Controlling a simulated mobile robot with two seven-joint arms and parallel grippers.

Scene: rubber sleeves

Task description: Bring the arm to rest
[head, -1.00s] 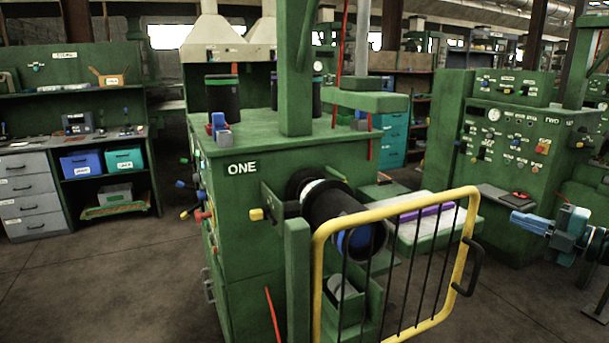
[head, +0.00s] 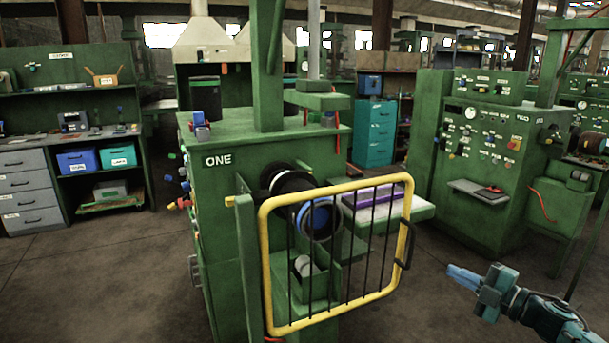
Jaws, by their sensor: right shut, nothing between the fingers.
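My right gripper (head: 464,277) is in the lower right of the head view, with its blue fingers shut and nothing between them. It points left and hangs over bare floor, apart from the yellow gate and the machines. Its teal wrist and dark arm come in from the lower right corner. My left gripper is not in view.
The green machine ONE (head: 220,230) stands at centre, with a yellow barred gate (head: 265,270) at its front and a black roll (head: 318,237) behind the bars. Machine TWO (head: 485,215) stands at the right. Open floor (head: 415,310) lies between gate and gripper.

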